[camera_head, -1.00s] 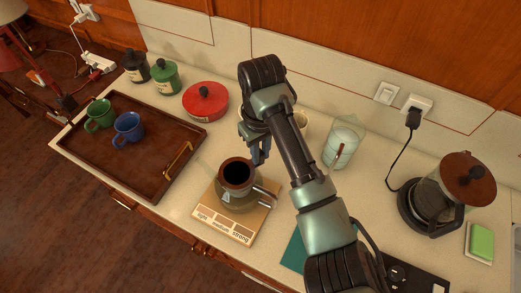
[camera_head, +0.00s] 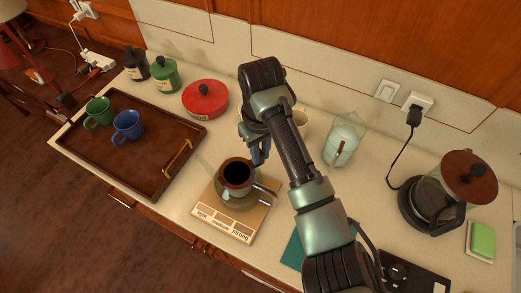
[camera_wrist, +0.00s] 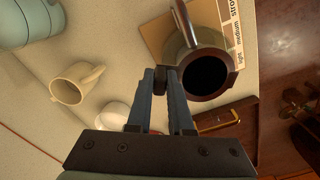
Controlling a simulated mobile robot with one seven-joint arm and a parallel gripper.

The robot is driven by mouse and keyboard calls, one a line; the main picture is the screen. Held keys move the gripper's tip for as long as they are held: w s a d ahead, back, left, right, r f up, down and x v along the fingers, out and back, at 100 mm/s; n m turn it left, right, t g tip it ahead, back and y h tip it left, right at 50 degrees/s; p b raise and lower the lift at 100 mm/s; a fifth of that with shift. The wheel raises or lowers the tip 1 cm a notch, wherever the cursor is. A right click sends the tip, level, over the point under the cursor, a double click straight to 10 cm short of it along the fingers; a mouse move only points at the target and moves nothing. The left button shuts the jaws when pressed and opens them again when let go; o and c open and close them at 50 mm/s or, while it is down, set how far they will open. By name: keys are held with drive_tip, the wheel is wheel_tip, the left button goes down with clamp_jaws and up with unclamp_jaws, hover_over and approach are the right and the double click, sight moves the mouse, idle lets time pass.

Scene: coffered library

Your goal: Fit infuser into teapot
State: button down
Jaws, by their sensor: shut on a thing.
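The infuser (camera_head: 237,188) is a brown-rimmed cup with a dark inside. It is upright at the mouth of the glass teapot (camera_head: 232,203); I cannot tell whether it is fully seated. In the wrist view the infuser's brown rim (camera_wrist: 228,86) shows beside the fingertips, with part of the teapot (camera_wrist: 175,48) behind it. My gripper (camera_wrist: 160,80) is shut on a small dark tab at the infuser's side. In the head view my gripper (camera_head: 258,158) is at the rim's back right, partly hidden by my arm.
The teapot stands on a tan board (camera_head: 217,226) with printed labels. A brown tray (camera_head: 110,165) with two mugs lies left, a red pot (camera_head: 206,101) behind. A cream mug (camera_head: 302,122), glass jar (camera_head: 343,142) and coffee maker (camera_head: 430,205) stand right.

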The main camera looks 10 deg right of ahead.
drive_tip(key=c, duration=0.7)
unclamp_jaws()
drive_tip(key=shift+c, duration=0.2)
drive_tip(key=shift+r, duration=0.1)
wheel_tip(320, 180, up, 13)
drive_tip(key=p, duration=0.3)
